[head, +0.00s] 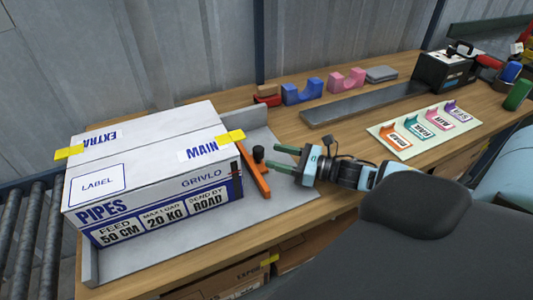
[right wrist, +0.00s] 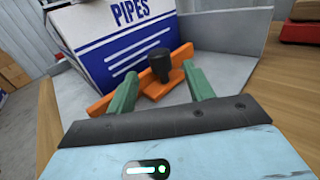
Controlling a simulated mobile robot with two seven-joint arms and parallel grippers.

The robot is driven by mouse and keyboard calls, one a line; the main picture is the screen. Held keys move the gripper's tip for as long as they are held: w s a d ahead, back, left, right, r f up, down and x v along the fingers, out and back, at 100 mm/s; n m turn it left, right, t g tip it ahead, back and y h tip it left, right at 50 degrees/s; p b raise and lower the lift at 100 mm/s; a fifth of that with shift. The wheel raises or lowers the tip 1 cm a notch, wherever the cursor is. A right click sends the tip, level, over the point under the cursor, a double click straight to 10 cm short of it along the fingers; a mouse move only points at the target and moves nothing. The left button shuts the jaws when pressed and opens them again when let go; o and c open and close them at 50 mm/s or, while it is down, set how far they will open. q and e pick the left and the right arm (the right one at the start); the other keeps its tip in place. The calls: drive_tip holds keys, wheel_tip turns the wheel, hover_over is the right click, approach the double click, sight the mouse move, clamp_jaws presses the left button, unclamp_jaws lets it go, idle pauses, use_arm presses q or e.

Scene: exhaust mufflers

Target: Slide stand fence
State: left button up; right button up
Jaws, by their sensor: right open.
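The orange fence (head: 256,174) with an upright black knob (head: 258,153) lies on the grey stand (head: 290,190), beside the right end of the big white and blue PIPES box (head: 150,170). My right gripper (head: 274,157) is open, its green fingers pointing at the knob from the right. In the right wrist view the black knob (right wrist: 160,64) shows between the fingertips, at or just beyond them; contact cannot be told. The orange fence (right wrist: 103,106) runs across behind the fingers, in front of the box (right wrist: 130,35). My left gripper is not in view.
A roller conveyor (head: 25,245) is at the left. Behind the stand are a blue cradle (head: 302,92), a pink cradle (head: 347,80) and a dark flat bar (head: 365,103). A label sheet (head: 425,130) lies at the right.

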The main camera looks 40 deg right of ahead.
sight(255, 158)
drive_tip(key=shift+x, duration=1.95)
clamp_jaws()
